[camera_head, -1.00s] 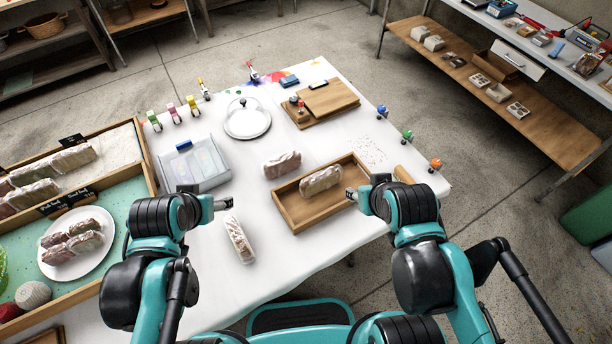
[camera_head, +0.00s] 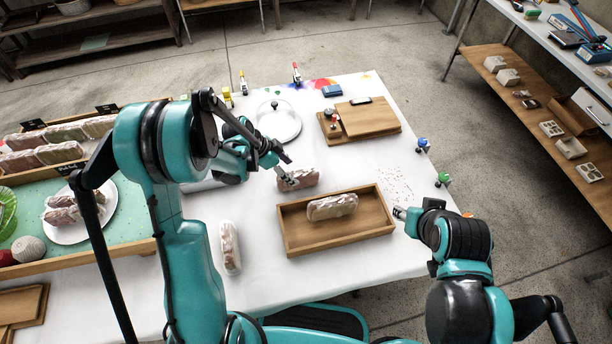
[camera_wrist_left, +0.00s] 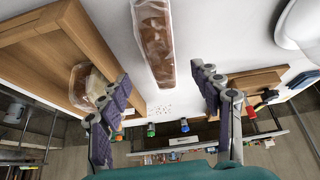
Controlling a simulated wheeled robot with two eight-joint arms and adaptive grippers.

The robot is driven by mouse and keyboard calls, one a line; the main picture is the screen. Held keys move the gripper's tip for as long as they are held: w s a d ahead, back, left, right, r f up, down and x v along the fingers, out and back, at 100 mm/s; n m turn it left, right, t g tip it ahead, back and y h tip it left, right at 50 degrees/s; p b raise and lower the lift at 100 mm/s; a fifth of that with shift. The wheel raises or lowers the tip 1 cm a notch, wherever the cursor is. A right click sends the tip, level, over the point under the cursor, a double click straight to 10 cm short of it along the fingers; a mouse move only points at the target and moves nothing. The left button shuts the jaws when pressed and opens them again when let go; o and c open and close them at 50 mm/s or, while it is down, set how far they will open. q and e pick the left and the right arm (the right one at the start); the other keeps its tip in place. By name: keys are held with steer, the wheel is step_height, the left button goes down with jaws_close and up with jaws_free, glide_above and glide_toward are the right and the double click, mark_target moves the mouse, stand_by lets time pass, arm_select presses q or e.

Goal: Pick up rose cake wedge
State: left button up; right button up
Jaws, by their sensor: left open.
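Several wrapped cake wedges are on the white table, and none shows a label I can read, so I cannot tell for sure which is the rose one. A pinkish wrapped wedge (camera_head: 303,178) lies behind the wooden tray, under my left gripper (camera_head: 288,178). In the left wrist view a long pinkish-brown wrapped wedge (camera_wrist_left: 153,40) lies ahead of the open, empty fingers of my left gripper (camera_wrist_left: 163,88). Another wedge (camera_head: 332,206) lies in the tray, and a third (camera_head: 230,247) lies at the left. My right gripper (camera_head: 400,213) is right of the tray; its jaws are too small to read.
The wooden tray (camera_head: 340,241) stands close in front of the wedge; its wall also shows in the left wrist view (camera_wrist_left: 35,25). A cloche (camera_head: 278,124) and a cutting board (camera_head: 370,118) stand behind. The table's front right is clear.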

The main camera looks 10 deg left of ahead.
mark_target(294, 174)
arm_select(q)
steer(key=shift+w+d+f, duration=0.1)
steer(key=shift+d+f, duration=0.05)
steer(key=shift+f, duration=0.3)
steer(key=b+x, duration=0.1)
steer(key=x, duration=0.1)
steer(key=shift+d+f, duration=0.15)
steer(key=shift+f, duration=0.05)
steer(key=x, duration=0.1)
steer(key=b+x, duration=0.1)
steer(key=x, duration=0.1)
steer(key=b+x, duration=0.1)
steer(key=x, duration=0.1)
steer(key=shift+w+d+r, duration=0.1)
steer(key=shift+w+d, duration=0.2)
steer(key=shift+r, duration=0.1)
steer(key=shift+f+b, duration=0.3)
steer(key=shift+b, duration=0.25)
steer(key=shift+c, duration=0.3)
steer(key=c, duration=0.7)
